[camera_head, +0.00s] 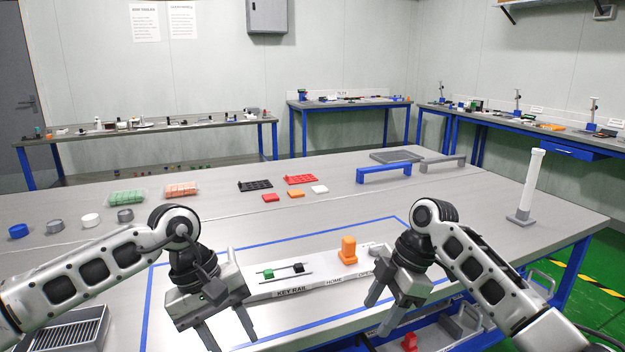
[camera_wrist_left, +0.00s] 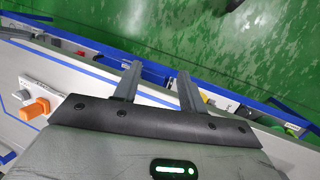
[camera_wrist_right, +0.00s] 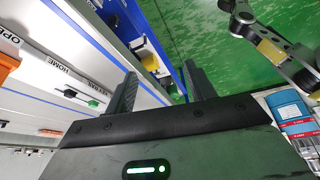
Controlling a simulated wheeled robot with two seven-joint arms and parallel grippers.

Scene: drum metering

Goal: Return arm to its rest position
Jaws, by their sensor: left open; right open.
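My right gripper (camera_head: 387,312) is open and empty above the front part of the table, right of the orange block. Its two fingers show apart in the right wrist view (camera_wrist_right: 162,92). My left gripper (camera_head: 230,340) is open and empty near the table's front edge, in front of the key rail. Its fingers show apart in the left wrist view (camera_wrist_left: 158,85). The white key rail (camera_head: 292,284) lies inside the blue tape outline, with a green piece (camera_head: 268,273) and a black piece on a rod. The upright orange block (camera_head: 348,250) stands at the rail's right end.
A white post on a grey base (camera_head: 522,217) stands at the table's right. Blue (camera_head: 383,174) and grey brackets, coloured caps (camera_head: 90,220), and green and orange trays (camera_head: 127,197) stand farther back. Open drawers (camera_head: 440,330) lie below the front edge.

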